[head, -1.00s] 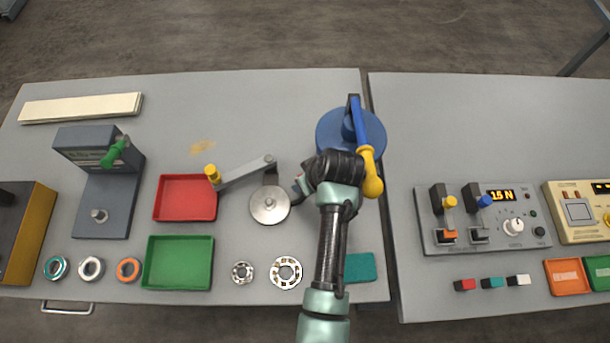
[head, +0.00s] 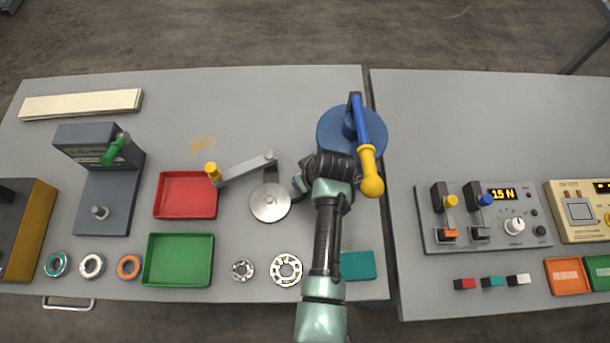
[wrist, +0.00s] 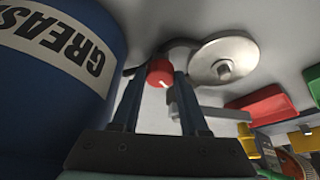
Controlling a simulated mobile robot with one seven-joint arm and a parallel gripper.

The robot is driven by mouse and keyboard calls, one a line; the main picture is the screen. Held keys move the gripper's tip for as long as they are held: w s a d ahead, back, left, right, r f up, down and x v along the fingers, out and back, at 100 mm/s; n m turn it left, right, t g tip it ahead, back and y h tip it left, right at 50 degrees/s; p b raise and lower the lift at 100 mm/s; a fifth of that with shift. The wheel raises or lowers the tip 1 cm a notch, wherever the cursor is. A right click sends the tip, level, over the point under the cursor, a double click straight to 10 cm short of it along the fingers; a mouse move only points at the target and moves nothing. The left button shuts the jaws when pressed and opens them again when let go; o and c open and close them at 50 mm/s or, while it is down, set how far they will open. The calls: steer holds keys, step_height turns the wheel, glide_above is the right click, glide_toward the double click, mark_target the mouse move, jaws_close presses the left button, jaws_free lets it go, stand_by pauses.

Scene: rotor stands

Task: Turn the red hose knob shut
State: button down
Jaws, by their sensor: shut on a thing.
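The red hose knob (wrist: 158,71) shows in the wrist view between the two fingertips of my gripper (wrist: 161,82). A short white mark is visible on the knob's face. The fingers are shut on the knob from both sides. In the head view my gripper (head: 298,187) reaches left from the arm, between the blue drum and the round metal disc. The knob is hidden there by my wrist and fingers.
The blue drum (head: 334,121), marked GREASE, stands close to my wrist, with a yellow-tipped blue lever (head: 371,186). A metal disc (head: 268,203) lies left of my gripper. Red (head: 183,196) and green (head: 178,262) trays lie further left.

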steer(key=shift+m, duration=0.3)
steer(key=m+h+p, duration=0.1)
steer(key=m, duration=0.1)
steer(key=shift+s+a+m, duration=0.1)
steer(key=shift+a+m, duration=0.05)
steer(key=shift+m, duration=0.25)
steer(key=m+h+p, duration=0.1)
steer(key=m, duration=0.2)
steer(key=shift+a+t+h, duration=0.15)
steer(key=shift+t+h, duration=0.15)
steer(key=shift+h, duration=0.1)
steer(key=m+h, duration=0.1)
steer(key=m, duration=0.3)
steer(key=shift+a+b, duration=0.15)
steer(key=shift+b, duration=0.15)
steer(key=shift+a+m+g+h+b, duration=0.1)
steer(key=shift+m+g+h+b, duration=0.5)
steer(key=shift+m, duration=1.3)
steer(key=c, duration=0.7)
jaws_free()
